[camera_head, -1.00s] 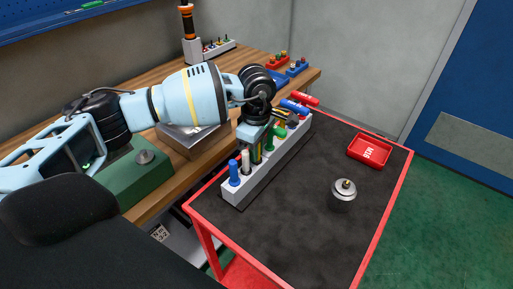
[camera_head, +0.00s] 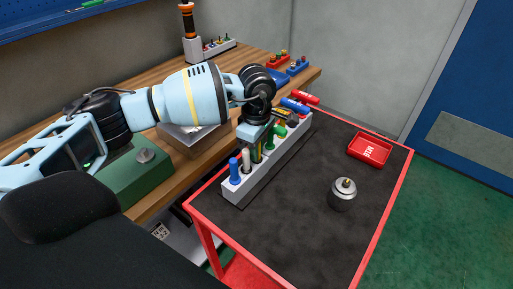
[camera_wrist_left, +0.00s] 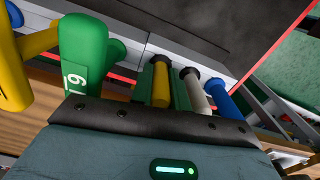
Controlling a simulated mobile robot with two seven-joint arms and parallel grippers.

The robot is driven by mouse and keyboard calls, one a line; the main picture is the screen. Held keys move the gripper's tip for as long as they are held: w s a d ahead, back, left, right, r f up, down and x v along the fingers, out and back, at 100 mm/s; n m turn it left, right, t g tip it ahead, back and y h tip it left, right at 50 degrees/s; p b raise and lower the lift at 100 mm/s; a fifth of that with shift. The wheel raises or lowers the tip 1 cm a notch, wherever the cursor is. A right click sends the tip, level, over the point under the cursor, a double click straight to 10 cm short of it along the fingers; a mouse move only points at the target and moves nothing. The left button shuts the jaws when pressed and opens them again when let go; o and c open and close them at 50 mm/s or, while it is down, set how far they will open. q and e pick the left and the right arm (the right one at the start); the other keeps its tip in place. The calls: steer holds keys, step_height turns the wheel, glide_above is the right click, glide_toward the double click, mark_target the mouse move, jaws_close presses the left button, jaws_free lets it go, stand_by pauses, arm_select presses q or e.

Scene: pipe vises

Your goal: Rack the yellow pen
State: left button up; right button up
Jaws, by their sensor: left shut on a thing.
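The white rack (camera_head: 240,196) stands along the red cart's left side. A blue pen (camera_head: 234,172) and a white pen (camera_head: 246,160) stand upright in its near end. My left gripper (camera_head: 257,150) is over the rack just beyond the white pen. It is shut on the yellow pen (camera_wrist_left: 161,84), which shows between its green finger pads in the left wrist view. The yellow pen lines up with the white pen (camera_wrist_left: 195,92) and the blue pen (camera_wrist_left: 222,102). I cannot tell whether its lower end sits in a hole. My right gripper is not in view.
Green (camera_head: 280,131), blue (camera_head: 294,106) and red (camera_head: 306,97) handles crowd the rack's far end; the green handle (camera_wrist_left: 82,55) is close beside my left gripper. A red tray (camera_head: 369,151) and a metal canister (camera_head: 342,195) stand on the otherwise clear dark mat (camera_head: 290,215).

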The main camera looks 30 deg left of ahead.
arm_select(q)
steer(key=o, duration=0.9)
steer(key=shift+f, duration=0.2)
steer(key=shift+r, duration=0.35)
step_height(320, 180, up, 6)
steer(key=shift+f, duration=0.2)
steer(key=shift+r, duration=0.8)
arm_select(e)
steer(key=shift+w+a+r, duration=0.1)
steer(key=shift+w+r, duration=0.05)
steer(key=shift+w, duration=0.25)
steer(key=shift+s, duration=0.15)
arm_select(q)
steer(key=shift+f, duration=0.1)
